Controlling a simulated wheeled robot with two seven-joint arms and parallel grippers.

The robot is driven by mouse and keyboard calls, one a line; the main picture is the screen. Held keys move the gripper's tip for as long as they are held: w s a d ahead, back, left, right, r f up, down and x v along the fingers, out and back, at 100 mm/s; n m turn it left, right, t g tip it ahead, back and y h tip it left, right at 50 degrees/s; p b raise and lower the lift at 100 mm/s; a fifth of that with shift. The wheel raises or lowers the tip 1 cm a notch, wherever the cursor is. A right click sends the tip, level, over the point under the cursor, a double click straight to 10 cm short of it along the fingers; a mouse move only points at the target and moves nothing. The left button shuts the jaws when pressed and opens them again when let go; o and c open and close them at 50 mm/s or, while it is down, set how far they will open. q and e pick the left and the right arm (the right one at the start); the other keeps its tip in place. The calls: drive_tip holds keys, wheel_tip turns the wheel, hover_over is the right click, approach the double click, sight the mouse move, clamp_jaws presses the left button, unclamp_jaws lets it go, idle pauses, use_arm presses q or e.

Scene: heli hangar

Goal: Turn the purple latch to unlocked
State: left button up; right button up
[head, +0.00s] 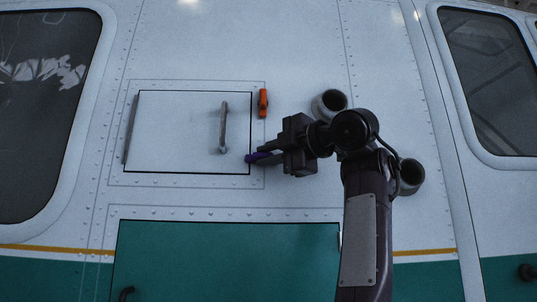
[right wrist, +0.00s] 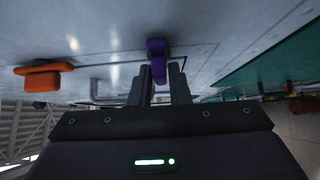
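The purple latch (head: 252,158) sits on the white hull at the lower right edge of a rectangular access panel (head: 180,130). In the right wrist view the purple latch (right wrist: 156,48) rises between my fingertips. My right gripper (head: 268,153) comes from the right, its narrow fingers close on both sides of the latch. In the right wrist view the fingers of my right gripper (right wrist: 163,78) appear shut on it, and they hide part of it. My left gripper is not in view.
An orange latch (head: 263,103) stands upright at the panel's upper right edge. The panel has a grey handle (head: 223,128) and a hinge bar (head: 131,129) at left. A green panel (head: 225,260) lies below.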

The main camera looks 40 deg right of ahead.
drive_tip(key=shift+f, duration=0.1)
clamp_jaws()
drive_tip(key=shift+w+a+f+m+t+h+b, duration=0.15)
drive_tip(key=shift+m+t+h+b, duration=0.8)
drive_tip(key=shift+m+h, duration=2.8)
drive_tip(key=shift+w+a+f+m+t+h+b, duration=0.15)
drive_tip(key=shift+m+t+h+b, duration=0.8)
drive_tip(key=shift+m+h, duration=2.75)
drive_tip(key=shift+a+f+m+t+h+b, duration=0.2)
drive_tip(key=shift+m+t+h+b, duration=1.05)
drive_tip(key=shift+m, duration=4.6)
drive_tip(key=shift+m+g+h+p, duration=0.35)
drive_tip(key=shift+m+g+h, duration=0.05)
drive_tip(key=shift+g+h, duration=0.15)
drive_tip(key=o, duration=0.7)
unclamp_jaws()
drive_tip(key=shift+o, duration=0.2)
